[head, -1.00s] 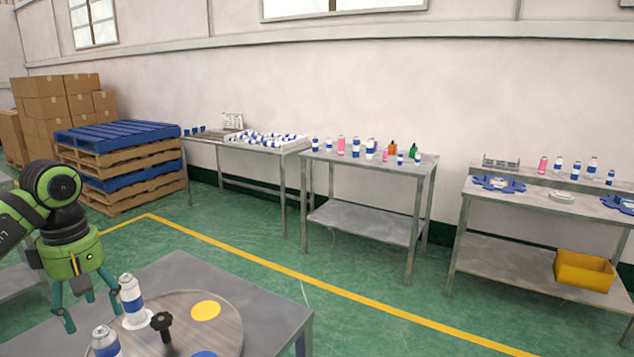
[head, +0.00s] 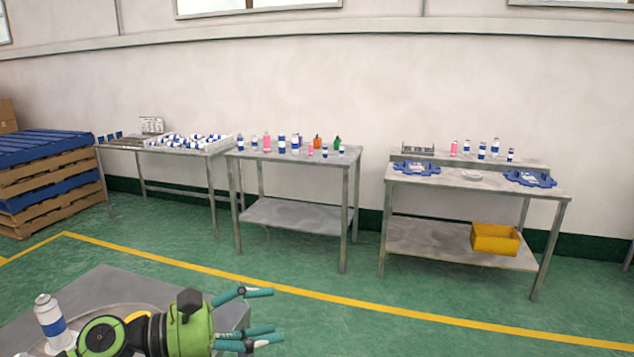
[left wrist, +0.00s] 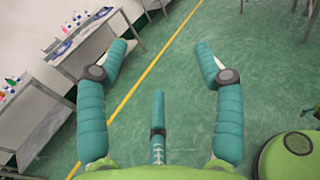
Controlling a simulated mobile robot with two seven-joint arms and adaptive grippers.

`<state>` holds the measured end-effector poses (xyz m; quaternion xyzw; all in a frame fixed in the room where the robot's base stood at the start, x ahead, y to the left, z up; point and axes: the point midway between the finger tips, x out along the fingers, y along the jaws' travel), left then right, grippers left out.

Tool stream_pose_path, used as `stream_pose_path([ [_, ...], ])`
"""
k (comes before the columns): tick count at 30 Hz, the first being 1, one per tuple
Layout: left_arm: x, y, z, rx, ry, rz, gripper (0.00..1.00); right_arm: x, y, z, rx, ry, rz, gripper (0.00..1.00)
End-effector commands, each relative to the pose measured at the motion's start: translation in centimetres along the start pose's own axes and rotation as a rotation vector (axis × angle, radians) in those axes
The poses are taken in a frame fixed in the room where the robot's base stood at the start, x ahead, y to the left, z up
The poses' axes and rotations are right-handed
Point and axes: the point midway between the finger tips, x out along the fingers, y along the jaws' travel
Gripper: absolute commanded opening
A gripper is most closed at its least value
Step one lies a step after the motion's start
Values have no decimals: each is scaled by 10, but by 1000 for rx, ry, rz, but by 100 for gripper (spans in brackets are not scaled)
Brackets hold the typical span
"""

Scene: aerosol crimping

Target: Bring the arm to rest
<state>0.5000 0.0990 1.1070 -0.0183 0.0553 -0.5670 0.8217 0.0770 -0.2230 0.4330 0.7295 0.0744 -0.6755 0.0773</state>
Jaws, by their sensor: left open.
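My left gripper (head: 262,318) is at the bottom of the head view, turned to point right, beyond the right edge of the near grey table. Its green body and teal fingers are spread. In the left wrist view the fingers of the left gripper (left wrist: 160,75) stand wide apart with only green floor between them, so it is open and empty. A white and blue aerosol can (head: 50,320) stands upright on the near table, left of the gripper and apart from it.
The near table (head: 95,285) carries a round plate, partly hidden by my arm. Against the wall stand a table of bottles (head: 290,157) and a table with blue fixtures (head: 450,180) and a yellow bin (head: 495,239). Stacked pallets (head: 50,180) are at left. Open green floor lies between.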

Motion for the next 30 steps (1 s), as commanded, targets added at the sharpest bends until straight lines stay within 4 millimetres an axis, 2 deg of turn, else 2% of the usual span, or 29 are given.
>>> stream_pose_path([
  [1, 10, -4, 9, -150, -136, 30, 68, 0, -1, 4, 0, -8, -1, 81],
  [4, 11, 4, 26, -462, -389, 119, 68, 0, 0, 4, 0, -8, -1, 81],
  [6, 2, 17, 26, -696, -554, 192, 68, 0, 0, 2, 0, -4, 0, 81],
  [8, -10, 30, 18, -904, -688, 263, 68, 0, 0, -1, 0, 1, 0, 81],
  [11, -36, 49, -18, -1260, -895, 403, 68, 0, 1, -6, 0, 10, 1, 81],
  [14, -64, 56, -75, -1614, -1085, 574, 68, 0, 2, -10, 0, 18, 2, 81],
  [15, -76, 53, -102, -1754, -1155, 653, 68, 0, 2, -12, 0, 20, 2, 81],
  [17, -91, 42, -145, -1951, -1253, 780, 68, 0, 2, -13, 0, 22, 3, 81],
  [18, -100, 31, -171, -2065, -1309, 864, 68, 0, 2, -13, 0, 22, 3, 81],
  [21, -117, -4, -225, -2297, -1419, 1067, 68, 0, 2, -13, 0, 22, 3, 81],
  [24, -128, -39, -262, -2454, -1490, 1242, 68, 0, 2, -12, 0, 21, 3, 81],
  [25, -131, -49, -271, 2422, 1464, -1255, 68, 0, 2, -12, 0, 21, 3, 81],
  [30, -142, -104, -307, 2173, 1288, -1267, 68, 0, 2, -11, 0, 19, 3, 81],
])
